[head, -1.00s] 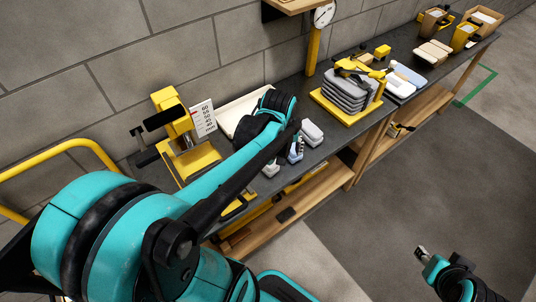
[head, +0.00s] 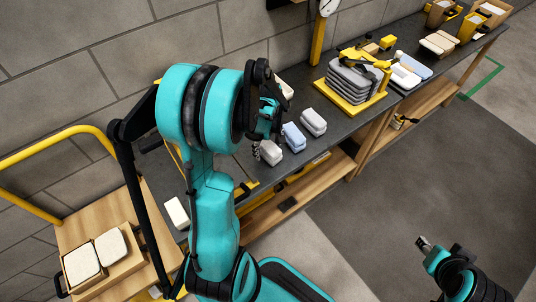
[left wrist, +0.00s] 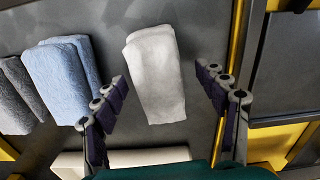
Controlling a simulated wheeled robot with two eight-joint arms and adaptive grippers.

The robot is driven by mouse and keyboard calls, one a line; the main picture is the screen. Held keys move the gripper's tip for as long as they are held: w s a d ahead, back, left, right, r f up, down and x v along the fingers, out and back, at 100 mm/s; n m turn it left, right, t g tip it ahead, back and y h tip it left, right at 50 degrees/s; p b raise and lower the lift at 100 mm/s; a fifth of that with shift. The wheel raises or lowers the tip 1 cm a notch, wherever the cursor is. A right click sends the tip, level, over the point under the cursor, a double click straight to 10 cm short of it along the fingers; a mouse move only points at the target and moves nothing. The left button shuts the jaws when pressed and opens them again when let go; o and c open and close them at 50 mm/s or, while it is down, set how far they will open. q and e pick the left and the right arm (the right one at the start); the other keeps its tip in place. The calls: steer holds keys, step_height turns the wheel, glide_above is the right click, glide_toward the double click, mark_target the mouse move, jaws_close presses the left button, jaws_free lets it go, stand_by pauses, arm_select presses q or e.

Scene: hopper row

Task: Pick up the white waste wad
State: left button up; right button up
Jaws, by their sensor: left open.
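The white waste wad (head: 270,152) lies on the dark bench top at the near end of a short row. In the left wrist view the white wad (left wrist: 155,75) is a folded, soft-looking block, ahead of and between my finger lines. My left gripper (left wrist: 162,100) is open and empty, with a finger on each side and no visible contact. In the head view my left gripper (head: 262,138) is close by the white wad, partly hidden by my own arm. My right gripper (head: 424,243) is at lower right, away from the bench; its jaws are too small to read.
A blue wad (head: 293,137) and a grey wad (head: 313,122) lie beside the white one. A yellow rack with grey pads (head: 355,80) stands farther along. A white block (head: 177,212) lies at the near bench end. A wooden cart (head: 85,225) holds cream pads. The right floor is clear.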

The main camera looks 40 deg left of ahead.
arm_select(q)
steer(key=shift+w+f, duration=0.1)
steer(key=shift+f, duration=0.6)
steer(key=shift+r, duration=0.1)
steer(key=shift+c, duration=1)
steer(key=c, duration=1.1)
arm_select(e)
steer(key=shift+f, duration=0.3)
arm_select(q)
steer(key=shift+r+p, duration=0.35)
steer(key=shift+r, duration=0.25)
steer(key=r+p, duration=0.1)
steer(key=r, duration=0.1)
steer(key=d+r+p, duration=0.1)
steer(key=r, duration=0.1)
steer(key=shift+d, duration=0.1)
steer(key=shift+w+d+r+p, duration=0.1)
steer(key=shift+d+r+p, duration=0.65)
steer(key=shift+d, duration=1)
steer(key=shift+s+d+r+p, duration=0.1)
steer(key=shift+d+r+p, duration=0.2)
steer(key=shift+d+r, duration=1.2)
steer(key=shift+w+d+r+p, duration=0.1)
steer(key=shift+d+r+p, duration=0.5)
steer(key=shift+d, duration=1.4)
arm_select(e)
steer(key=shift+r, duration=2.95)
